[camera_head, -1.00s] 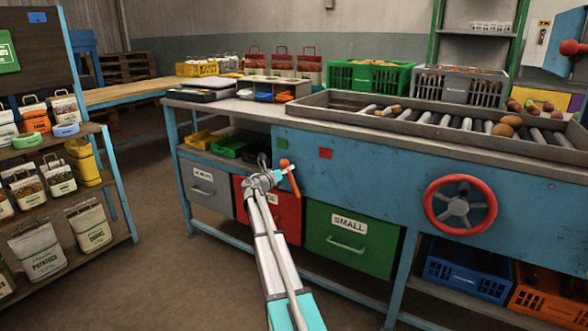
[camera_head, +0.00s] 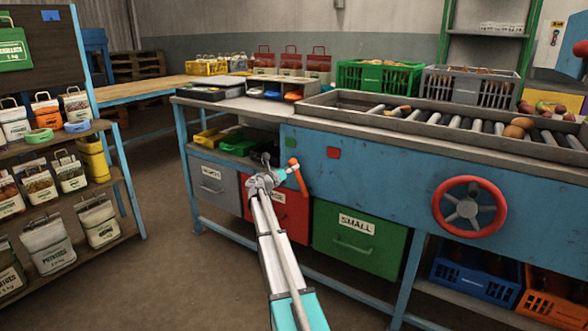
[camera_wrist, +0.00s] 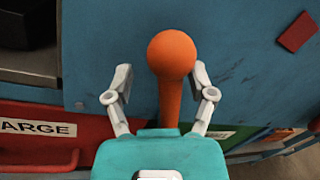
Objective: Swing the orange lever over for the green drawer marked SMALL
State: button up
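The orange lever (camera_head: 297,172) has a round knob and stands nearly upright, tilted slightly left, on the front of the blue sorting table. My gripper (camera_head: 284,173) is right at it. In the wrist view the lever's knob and shaft (camera_wrist: 171,55) stand between my two open white fingers (camera_wrist: 161,80). A gap shows on the left; the right finger is close to the knob, and I cannot tell whether it touches. The green drawer marked SMALL (camera_head: 375,250) is closed, below and right of the lever.
A red drawer (camera_head: 290,222) and a grey drawer (camera_head: 214,188) sit left of the green one. A green plaque (camera_head: 318,142) and a red plaque (camera_head: 333,153) are on the blue panel. A red handwheel (camera_head: 447,209) is at right. A shelf of sacks (camera_head: 75,225) stands at left; the floor between is clear.

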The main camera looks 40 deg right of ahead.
jog(key=b+v, duration=0.1)
jog(key=v, duration=1.4)
dwell(1.7)
jog(key=shift+w, duration=0.1)
jog(key=shift+a, duration=0.1)
dwell(0.5)
jog(key=s+a+f+m+g+y+p, duration=0.2)
jog(key=s+a+f+m+y, duration=0.9)
jog(key=s+a+m, duration=0.5)
jog(key=s+a+f+m+g+y+p, duration=0.15)
jog(key=s+a+m+y, duration=0.3)
jog(key=s+a, duration=0.45)
jog(key=s+a+f+m+y+p, duration=0.1)
jog(key=s+a+f+m+y, duration=0.3)
jog(key=s+a, duration=0.45)
notch_tip(320, 180, up, 39)
jog(key=w+a+m+p, duration=0.1)
jog(key=p, duration=3.7)
jog(key=shift+w+a+h, duration=0.15)
jog(key=shift+w+h, duration=0.2)
